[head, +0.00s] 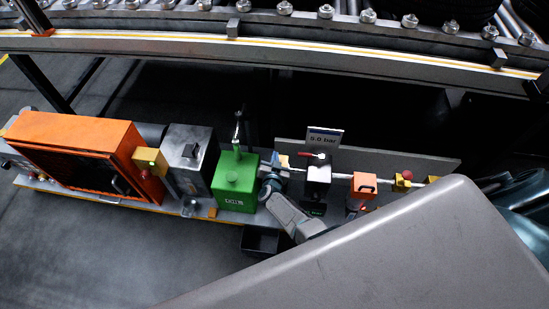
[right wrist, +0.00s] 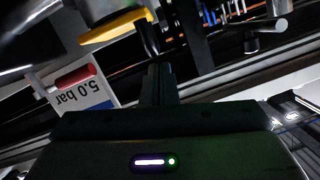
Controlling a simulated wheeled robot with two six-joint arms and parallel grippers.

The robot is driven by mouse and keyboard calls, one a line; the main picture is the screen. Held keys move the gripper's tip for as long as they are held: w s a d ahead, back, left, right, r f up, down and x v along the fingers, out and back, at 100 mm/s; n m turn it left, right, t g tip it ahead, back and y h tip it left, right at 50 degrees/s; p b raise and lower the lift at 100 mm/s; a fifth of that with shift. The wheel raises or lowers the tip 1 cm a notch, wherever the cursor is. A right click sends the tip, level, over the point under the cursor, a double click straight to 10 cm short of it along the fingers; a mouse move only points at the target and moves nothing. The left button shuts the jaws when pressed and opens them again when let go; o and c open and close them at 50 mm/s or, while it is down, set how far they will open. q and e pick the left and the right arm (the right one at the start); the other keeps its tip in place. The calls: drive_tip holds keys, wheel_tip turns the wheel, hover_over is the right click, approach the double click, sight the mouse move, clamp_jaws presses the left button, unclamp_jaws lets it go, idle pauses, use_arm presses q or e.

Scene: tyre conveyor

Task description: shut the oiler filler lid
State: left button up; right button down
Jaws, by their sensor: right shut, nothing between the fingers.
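The green oiler box (head: 236,183) stands on the bench in the head view, with a white label on its front. My left gripper is not in view.
An orange cabinet (head: 75,150) and a grey box (head: 187,160) stand left of the oiler. A black valve block (head: 317,178), an orange block (head: 363,187) and a "5.0 bar" sign (head: 324,137) are to the right. The conveyor rail (head: 150,45) runs behind.

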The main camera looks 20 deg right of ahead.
drive_tip(key=shift+d+r+p, duration=0.1)
drive_tip(key=shift+r+p, duration=0.45)
drive_tip(key=shift+r, duration=0.2)
drive_tip(key=r+p, duration=0.2)
drive_tip(key=shift+s+d+r+p, duration=0.15)
drive_tip(key=shift+d+r+p, duration=0.1)
drive_tip(key=shift+r+p, duration=0.05)
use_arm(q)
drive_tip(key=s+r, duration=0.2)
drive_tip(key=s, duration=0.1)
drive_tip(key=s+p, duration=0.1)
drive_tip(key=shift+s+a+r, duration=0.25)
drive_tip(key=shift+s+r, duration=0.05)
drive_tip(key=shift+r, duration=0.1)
use_arm(e)
drive_tip(key=v, duration=1)
drive_tip(key=shift+f, duration=0.3)
